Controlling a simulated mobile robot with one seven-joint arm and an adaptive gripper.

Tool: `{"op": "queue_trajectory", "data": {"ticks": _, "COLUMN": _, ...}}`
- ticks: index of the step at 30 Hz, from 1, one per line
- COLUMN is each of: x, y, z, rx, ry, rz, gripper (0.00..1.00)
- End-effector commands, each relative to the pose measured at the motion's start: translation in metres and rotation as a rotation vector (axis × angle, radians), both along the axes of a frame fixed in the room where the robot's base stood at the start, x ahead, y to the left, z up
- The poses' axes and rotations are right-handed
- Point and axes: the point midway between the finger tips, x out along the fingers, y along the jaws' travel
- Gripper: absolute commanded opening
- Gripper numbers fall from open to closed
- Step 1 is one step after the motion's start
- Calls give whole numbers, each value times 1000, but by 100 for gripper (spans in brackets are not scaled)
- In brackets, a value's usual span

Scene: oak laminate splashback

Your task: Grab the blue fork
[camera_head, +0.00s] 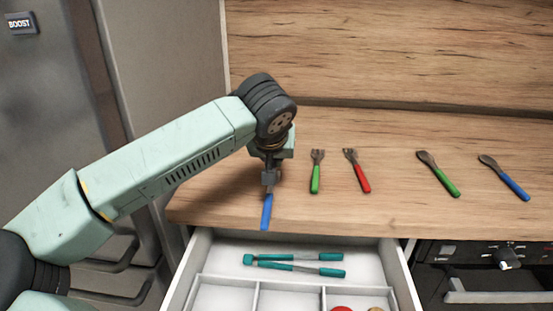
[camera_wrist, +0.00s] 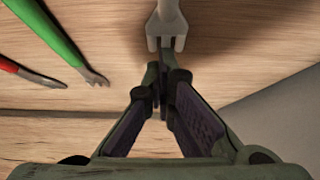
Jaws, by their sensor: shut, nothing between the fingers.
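The blue fork lies on the wooden counter near its left front edge; its blue handle (camera_head: 266,212) points toward the front in the head view. My gripper (camera_head: 268,186) is over its metal end and hides it there. In the wrist view the fork's grey tined head (camera_wrist: 167,27) is at top centre, right by my fingertips (camera_wrist: 160,75). The fingers are shut with nothing between them. Whether the tips touch the fork, I cannot tell. The blue handle is outside the wrist view.
A green fork (camera_head: 315,173) and a red fork (camera_head: 357,170) lie to the right. Farther right are a green spoon (camera_head: 438,174) and a blue spoon (camera_head: 505,178). An open white drawer (camera_head: 205,262) below holds teal-handled utensils (camera_head: 295,258). A wooden splashback (camera_head: 400,50) stands behind.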

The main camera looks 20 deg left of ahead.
Motion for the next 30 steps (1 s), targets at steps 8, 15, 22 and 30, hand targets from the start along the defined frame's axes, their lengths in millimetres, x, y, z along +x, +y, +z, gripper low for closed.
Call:
{"op": "queue_trajectory", "data": {"ticks": 8, "x": -3, "y": -2, "z": -9, "rx": -7, "ry": 23, "rz": -1, "gripper": 0}}
{"op": "queue_trajectory", "data": {"ticks": 15, "x": -17, "y": -5, "z": 12, "rx": -3, "ry": 17, "rz": 1, "gripper": 0}}
{"op": "queue_trajectory", "data": {"ticks": 22, "x": -46, "y": -13, "z": 55, "rx": 0, "ry": 6, "rz": 1, "gripper": 0}}
{"op": "queue_trajectory", "data": {"ticks": 30, "x": -71, "y": -20, "z": 88, "rx": 0, "ry": 1, "rz": 1, "gripper": 0}}
